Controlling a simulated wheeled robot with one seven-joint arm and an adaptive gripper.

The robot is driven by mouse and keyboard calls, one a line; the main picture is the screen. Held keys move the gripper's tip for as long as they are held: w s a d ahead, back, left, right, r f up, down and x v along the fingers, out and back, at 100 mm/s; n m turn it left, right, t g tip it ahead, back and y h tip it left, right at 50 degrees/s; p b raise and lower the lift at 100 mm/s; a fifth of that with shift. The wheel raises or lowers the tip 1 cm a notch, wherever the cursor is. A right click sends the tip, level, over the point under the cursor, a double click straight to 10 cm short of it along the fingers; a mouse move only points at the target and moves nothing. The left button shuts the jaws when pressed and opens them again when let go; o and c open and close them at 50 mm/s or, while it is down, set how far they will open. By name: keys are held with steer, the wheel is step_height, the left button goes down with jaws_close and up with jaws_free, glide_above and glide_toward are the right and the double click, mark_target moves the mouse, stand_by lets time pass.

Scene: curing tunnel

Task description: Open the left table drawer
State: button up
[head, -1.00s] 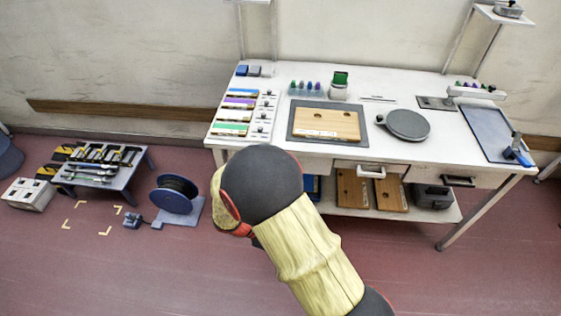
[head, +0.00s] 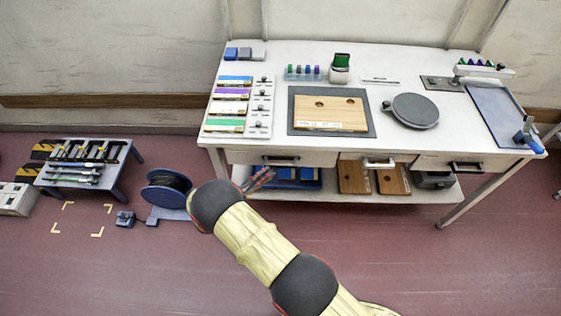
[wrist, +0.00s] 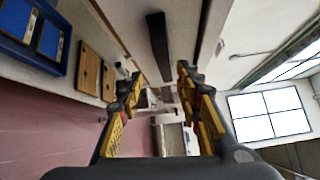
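The left table drawer (head: 245,157) is in the white table's front, under the left part of the top. It looks closed. Its dark bar handle (head: 280,159) is in clear view in the head view. My gripper (head: 262,178) is just below and left of that handle, in front of the table. In the wrist view my gripper (wrist: 160,76) is open and empty, its yellow and black fingers apart. A dark bar, which appears to be the handle (wrist: 157,45), shows in the gap between the fingers. I see no contact with it.
The middle drawer has a white handle (head: 379,163); the right one has a dark handle (head: 467,167). A lower shelf (head: 325,196) holds blue trays (head: 300,181) and brown boards (head: 354,178). A blue cable reel (head: 168,190) stands left on the floor. The front right floor is clear.

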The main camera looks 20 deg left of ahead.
mark_target(279, 167)
steer(key=shift+n, duration=0.8)
steer(key=x, duration=0.2)
steer(key=b+x, duration=0.1)
steer(key=x, duration=0.4)
steer(key=shift+w+d+r, duration=0.2)
steer(key=shift+d+r, duration=0.15)
steer(key=shift+d, duration=0.05)
jaws_close()
